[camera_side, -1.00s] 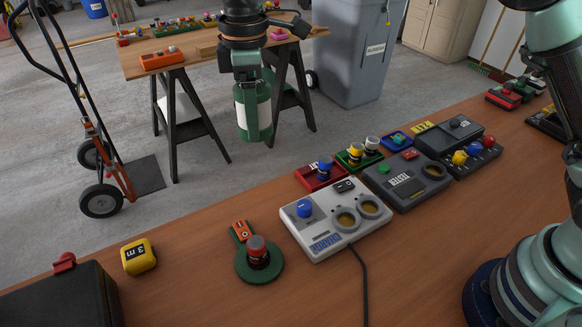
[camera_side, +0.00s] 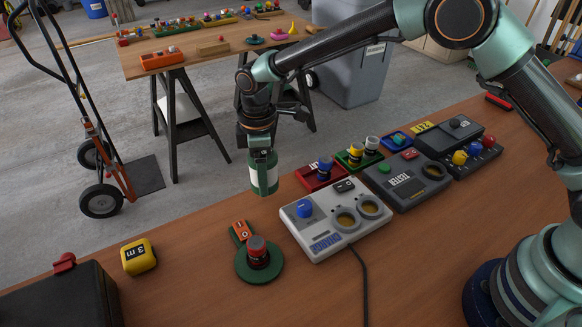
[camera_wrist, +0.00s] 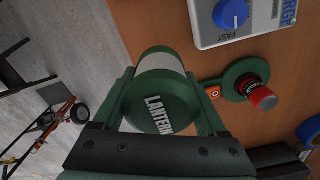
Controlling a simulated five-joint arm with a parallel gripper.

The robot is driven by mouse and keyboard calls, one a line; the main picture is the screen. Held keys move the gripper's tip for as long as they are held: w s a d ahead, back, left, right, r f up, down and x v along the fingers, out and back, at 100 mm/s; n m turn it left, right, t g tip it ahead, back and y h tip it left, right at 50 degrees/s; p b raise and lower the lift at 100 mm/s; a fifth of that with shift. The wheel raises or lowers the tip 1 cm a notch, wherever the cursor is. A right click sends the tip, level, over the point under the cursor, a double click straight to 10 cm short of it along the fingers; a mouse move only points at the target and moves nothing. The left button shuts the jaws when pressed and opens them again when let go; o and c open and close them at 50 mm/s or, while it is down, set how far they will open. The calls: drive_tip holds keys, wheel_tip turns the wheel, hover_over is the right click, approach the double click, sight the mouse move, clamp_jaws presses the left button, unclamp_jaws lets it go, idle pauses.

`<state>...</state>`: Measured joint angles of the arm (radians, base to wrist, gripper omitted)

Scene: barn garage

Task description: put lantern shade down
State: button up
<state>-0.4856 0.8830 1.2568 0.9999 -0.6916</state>
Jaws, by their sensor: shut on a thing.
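The lantern shade (camera_side: 265,180) is a green and white cylinder hanging below my gripper (camera_side: 261,156) in the side view. It is above and behind the green round lantern base (camera_side: 246,272), apart from it. The base has a red-topped dark post and an orange switch piece, and sits on the wooden bench. In the wrist view the shade (camera_wrist: 152,112), marked LANTERN, lies between the two green fingers of my gripper (camera_wrist: 162,82), shut on it. The base (camera_wrist: 233,78) shows to its right there.
A grey two-dial device (camera_side: 325,235) with a cable stands right of the base, with a black tester (camera_side: 405,190) beyond. A yellow tape measure (camera_side: 138,257) and a black case (camera_side: 60,300) are at left. The bench around the base is mostly clear.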

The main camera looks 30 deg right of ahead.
sight(264, 200)
drive_tip(key=shift+f, duration=2.1)
drive_tip(key=o, duration=1.4)
drive_tip(key=shift+f, duration=0.15)
drive_tip(key=shift+c, duration=0.2)
